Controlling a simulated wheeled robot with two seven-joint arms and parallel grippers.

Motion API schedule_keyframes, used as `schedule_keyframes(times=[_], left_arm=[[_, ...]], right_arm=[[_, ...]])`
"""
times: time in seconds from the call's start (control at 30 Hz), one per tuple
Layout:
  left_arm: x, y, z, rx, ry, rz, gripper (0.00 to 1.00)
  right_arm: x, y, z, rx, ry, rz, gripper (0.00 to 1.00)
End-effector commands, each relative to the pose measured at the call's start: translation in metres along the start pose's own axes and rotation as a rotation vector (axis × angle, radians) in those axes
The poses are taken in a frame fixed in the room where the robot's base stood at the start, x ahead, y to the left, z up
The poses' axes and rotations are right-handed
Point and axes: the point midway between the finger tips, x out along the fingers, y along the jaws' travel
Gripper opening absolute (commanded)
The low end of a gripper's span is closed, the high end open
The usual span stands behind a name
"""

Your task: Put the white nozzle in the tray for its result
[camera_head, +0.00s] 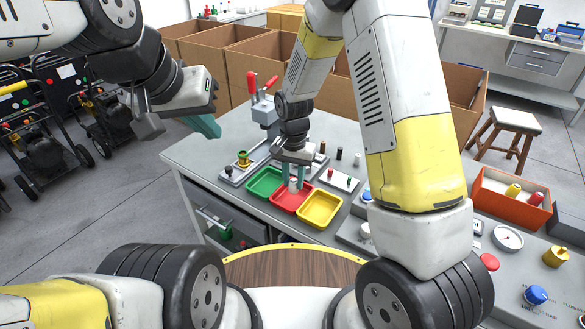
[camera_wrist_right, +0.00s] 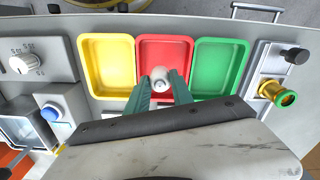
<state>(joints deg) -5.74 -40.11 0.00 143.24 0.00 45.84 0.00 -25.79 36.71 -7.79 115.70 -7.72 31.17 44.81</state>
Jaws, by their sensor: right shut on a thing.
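My right gripper (camera_head: 293,180) is shut on the white nozzle (camera_head: 294,186), with its teal fingers pointing down over the back part of the red tray (camera_head: 287,206). In the right wrist view, the nozzle (camera_wrist_right: 160,83) sits between the two fingertips (camera_wrist_right: 160,90), in front of the red tray (camera_wrist_right: 165,42). I cannot tell whether it touches the tray floor. The green tray (camera_head: 266,181) and yellow tray (camera_head: 320,209) stand on either side and look empty. My left gripper (camera_head: 204,125) hangs away from the bench at the left; its finger gap cannot be made out.
A board with small coloured pegs (camera_head: 337,178) lies right of the trays. An orange bin (camera_head: 510,200) and a gauge (camera_head: 508,237) are further right. Cardboard boxes (camera_head: 255,60) line the back.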

Motion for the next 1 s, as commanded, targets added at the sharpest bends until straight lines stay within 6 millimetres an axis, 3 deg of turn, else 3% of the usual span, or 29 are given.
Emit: schedule_keyframes(times=[0.1,0.33,0.7,0.73,0.8,1.0], left_arm=[[0.000,0.000,0.000,0.000,0.000,0.000,0.00],[0.000,0.000,0.000,0.000,0.000,0.000,0.00],[0.000,0.000,0.000,0.000,0.000,0.000,0.00],[0.000,0.000,0.000,0.000,0.000,0.000,0.00],[0.000,0.000,0.000,0.000,0.000,0.000,0.00],[0.000,0.000,0.000,0.000,0.000,0.000,0.00]], right_arm=[[0.003,-0.007,-0.008,0.000,0.000,0.000,0.00],[0.036,-0.005,-0.006,0.001,-0.002,0.001,0.00],[0.040,-0.005,-0.006,0.001,0.000,0.000,0.00],[0.039,-0.005,-0.006,0.001,0.001,-0.001,0.34],[0.039,-0.005,-0.006,0.001,0.001,-0.001,0.47],[0.039,-0.005,-0.006,0.001,0.000,-0.001,0.49]])
